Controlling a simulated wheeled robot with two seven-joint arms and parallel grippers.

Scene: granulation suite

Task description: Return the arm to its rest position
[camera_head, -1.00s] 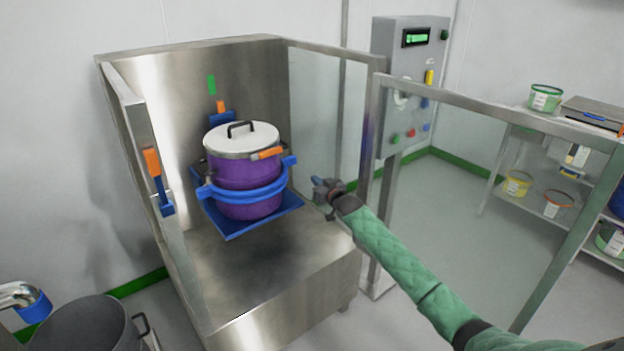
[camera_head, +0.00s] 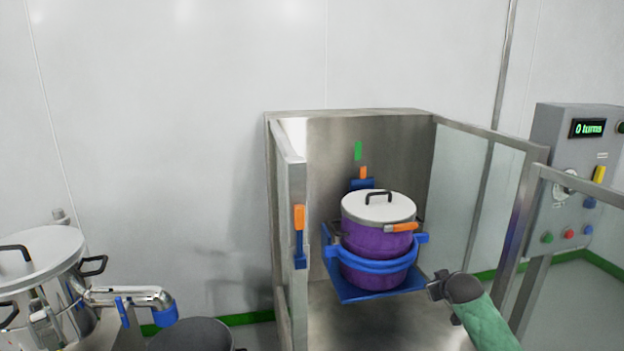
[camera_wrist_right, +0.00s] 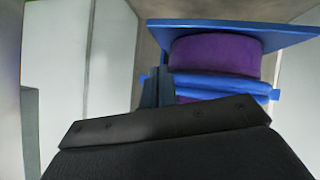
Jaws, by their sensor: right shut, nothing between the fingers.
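My right arm, in a green quilted sleeve (camera_head: 487,325), comes in from the lower right of the head view. Its gripper (camera_head: 437,288) is shut and empty, just right of the blue cradle (camera_head: 350,292) that holds a purple drum (camera_head: 375,240) with a white lid (camera_head: 378,206). In the right wrist view the purple drum (camera_wrist_right: 215,55) and a blue band (camera_wrist_right: 220,86) show close beyond the dark gripper body. Whether the gripper touches the cradle I cannot tell. My left gripper is not in view.
A steel enclosure (camera_head: 290,200) with clear side panels surrounds the drum. An orange-handled latch (camera_head: 299,218) is on its left post. A control box (camera_head: 575,160) reading "0 turns" stands right. A steel vessel (camera_head: 40,255) with a pipe stands left.

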